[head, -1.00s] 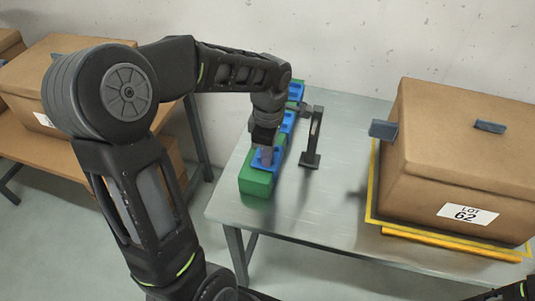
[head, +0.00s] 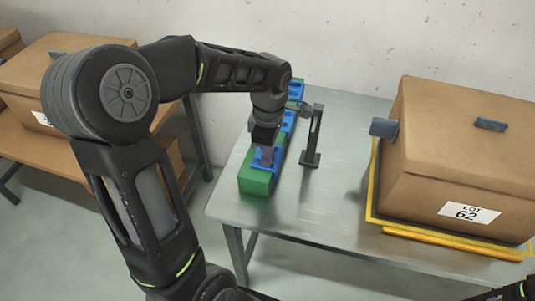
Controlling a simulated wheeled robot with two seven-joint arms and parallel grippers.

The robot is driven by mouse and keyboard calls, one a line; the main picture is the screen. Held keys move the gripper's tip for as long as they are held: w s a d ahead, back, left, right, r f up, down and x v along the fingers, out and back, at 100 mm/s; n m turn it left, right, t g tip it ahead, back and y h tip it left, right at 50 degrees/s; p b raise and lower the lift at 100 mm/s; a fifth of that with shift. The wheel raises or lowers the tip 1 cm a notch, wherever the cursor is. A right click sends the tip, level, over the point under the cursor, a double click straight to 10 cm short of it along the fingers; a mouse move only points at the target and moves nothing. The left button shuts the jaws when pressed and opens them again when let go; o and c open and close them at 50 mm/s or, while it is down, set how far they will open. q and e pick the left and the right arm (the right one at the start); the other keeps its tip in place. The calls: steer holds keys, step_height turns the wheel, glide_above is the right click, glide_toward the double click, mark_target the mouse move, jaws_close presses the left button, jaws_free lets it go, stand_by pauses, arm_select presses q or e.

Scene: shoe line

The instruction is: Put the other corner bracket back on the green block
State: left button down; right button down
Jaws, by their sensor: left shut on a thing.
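The long green block (head: 256,184) lies along the left side of the metal table, with blue holders (head: 288,121) in a row on top. My left gripper (head: 266,154) points down over the near end of the block. It is shut on a small grey piece, apparently a corner bracket, low at the nearest blue holder. The fingers hide most of this piece, and I cannot tell whether it is seated. One grey corner bracket (head: 383,128) sits on the left top edge of the right carton (head: 425,165).
A dark upright stand (head: 312,138) stands just right of the green block. The right carton sits within a yellow outline (head: 371,200), with a yellow bar (head: 450,244) in front. The front middle of the metal table (head: 310,205) is clear. Another carton (head: 75,75) is on the left bench.

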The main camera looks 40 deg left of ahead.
arm_select(q)
steer(key=shift+f, duration=0.15)
stand_by(0.5)
steer(key=c, duration=1.5)
jaws_free()
steer(key=shift+o, duration=0.6)
steer(key=shift+o, duration=1.4)
steer(key=shift+r+p, duration=2.35)
steer(key=shift+r, duration=1.2)
